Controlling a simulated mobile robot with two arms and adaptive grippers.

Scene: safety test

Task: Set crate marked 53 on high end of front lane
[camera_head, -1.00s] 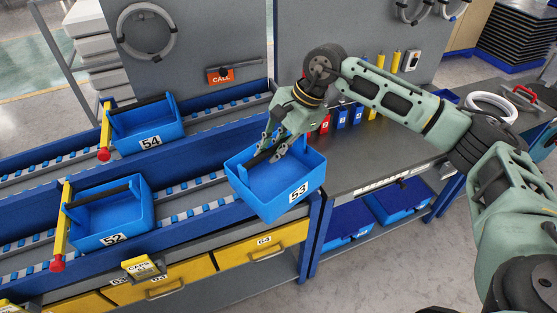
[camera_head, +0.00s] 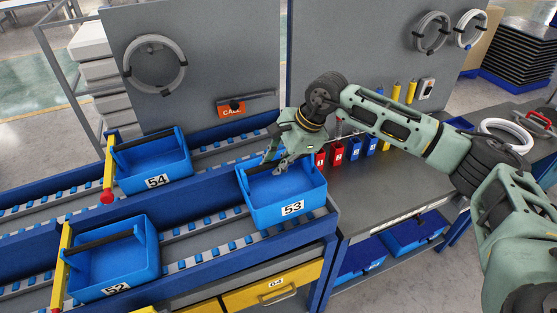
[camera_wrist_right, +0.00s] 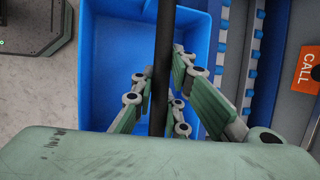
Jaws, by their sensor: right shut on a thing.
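The blue crate marked 53 (camera_head: 291,212) is at the right end of the front lane (camera_head: 190,243) in the head view. My right gripper (camera_head: 279,166) is shut on its dark handle bar; the wrist view shows the fingers on either side of the bar (camera_wrist_right: 163,60). The crate looks level and over the lane; I cannot tell whether its bottom touches the rollers. The crate marked 52 (camera_head: 110,262) sits lower on the same lane, against a yellow stop bar with a red end. My left gripper is not in view.
The crate marked 54 (camera_head: 152,165) sits on the back lane behind a yellow stop bar (camera_head: 109,168). A grey panel with an orange CALL sign (camera_head: 231,109) stands behind. Small red and blue bins (camera_head: 338,153) stand on the grey bench at right. Rollers between crates 52 and 53 are clear.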

